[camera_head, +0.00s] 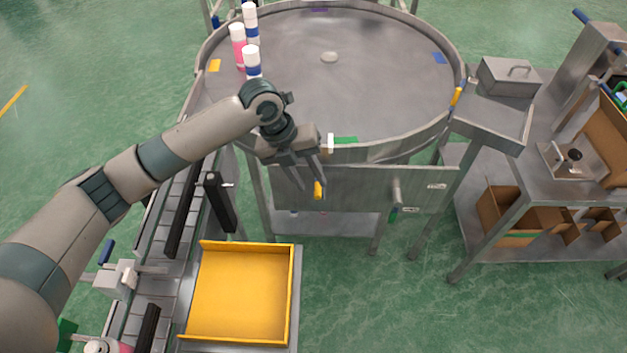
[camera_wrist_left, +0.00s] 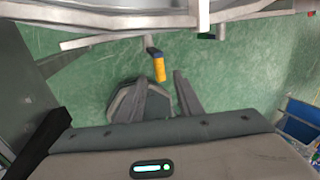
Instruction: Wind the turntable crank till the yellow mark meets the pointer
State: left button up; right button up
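A white upright tab (camera_head: 331,143), seemingly the pointer, stands at the front rim by the green mark. The yellow crank handle (camera_head: 318,190) sits below the front rim; the left wrist view shows it too (camera_wrist_left: 159,68). My left gripper (camera_head: 306,180) is open and empty, its fingers pointing at the handle, which appears just beyond the fingertips. Contact cannot be seen. My right gripper is out of view.
Several white, pink and blue cans (camera_head: 238,48) stand at the turntable's left. A yellow tray (camera_head: 240,295) lies below, by the conveyor (camera_head: 150,285). A steel bench (camera_head: 545,165) with cardboard boxes is at right. The floor between tray and bench is clear.

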aim_at(316, 190)
pick_arm(q)
jog(key=shift+x, duration=1.55)
jog(key=shift+c, duration=0.6)
grip_shut()
jog(key=shift+a, duration=0.1)
